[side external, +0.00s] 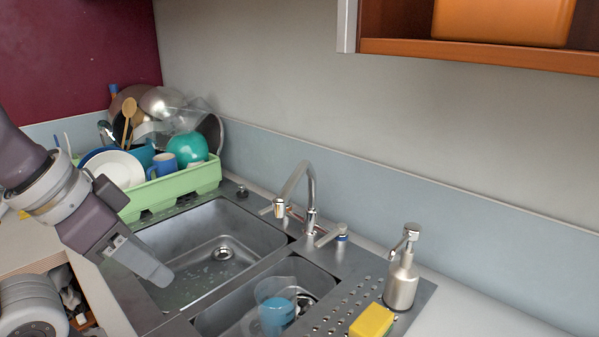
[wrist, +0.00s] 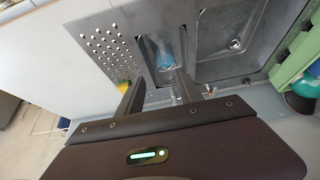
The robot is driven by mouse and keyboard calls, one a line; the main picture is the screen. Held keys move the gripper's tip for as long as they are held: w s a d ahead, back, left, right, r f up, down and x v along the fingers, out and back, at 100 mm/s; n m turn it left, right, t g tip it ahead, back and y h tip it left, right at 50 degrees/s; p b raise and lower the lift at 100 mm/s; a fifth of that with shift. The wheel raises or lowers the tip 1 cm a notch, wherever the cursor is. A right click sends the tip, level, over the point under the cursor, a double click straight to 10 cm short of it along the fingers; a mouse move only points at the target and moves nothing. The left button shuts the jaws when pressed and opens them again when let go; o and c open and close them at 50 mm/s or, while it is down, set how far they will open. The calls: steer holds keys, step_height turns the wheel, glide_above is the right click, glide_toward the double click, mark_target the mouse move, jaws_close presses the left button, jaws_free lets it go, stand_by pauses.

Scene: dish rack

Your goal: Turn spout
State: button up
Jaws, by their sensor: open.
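The chrome faucet has a curved spout (side external: 297,171) that rises behind the divider between the two basins. Its tip hangs at the left, by the right back edge of the large basin (side external: 175,236). Lever handles stand on both sides of its base. My gripper (side external: 160,277) is over the front of the large basin, tilted down, left of the spout and apart from it. In the wrist view my gripper (wrist: 158,78) shows two fingers spread apart with nothing held between them. The spout is hard to make out there.
A blue cup (side external: 277,315) stands in the small basin (side external: 213,318). A soap dispenser (side external: 401,280) and a yellow sponge (side external: 371,322) are on the right drainboard. A green dish rack (side external: 180,189) full of dishes stands at the back left.

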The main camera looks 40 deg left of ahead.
steer(key=w+r+n, duration=0.1)
steer(key=w+r, duration=0.4)
steer(key=n+g, duration=0.4)
steer(key=g, duration=0.2)
glide_toward(290, 181)
steer(key=f, duration=0.3)
steer(key=shift+s, duration=0.2)
step_height(290, 181, down, 9)
